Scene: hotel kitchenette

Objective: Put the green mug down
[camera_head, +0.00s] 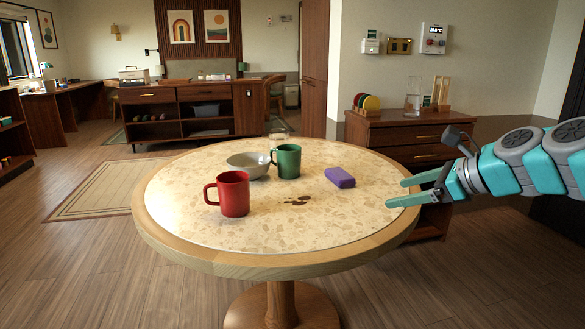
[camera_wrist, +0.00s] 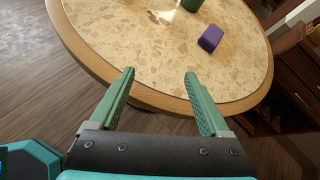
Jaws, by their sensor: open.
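The green mug (camera_head: 287,161) stands upright on the round speckled table (camera_head: 330,222), toward its far side. Its handle points left, close to a grey bowl. Only the mug's lower part shows at the top edge of the wrist view (camera_wrist: 191,5). My gripper (camera_head: 395,193) is at the table's right edge, well to the right of the mug and apart from it. In the wrist view my gripper (camera_wrist: 160,85) has its two green fingers spread, with nothing between them.
A red mug (camera_head: 233,194) stands at the table's front left. A grey bowl (camera_head: 249,165) sits left of the green mug. A purple block (camera_head: 340,177) lies between the mug and my gripper. A dark spill (camera_head: 298,201) marks the middle. The table's front right is bare.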

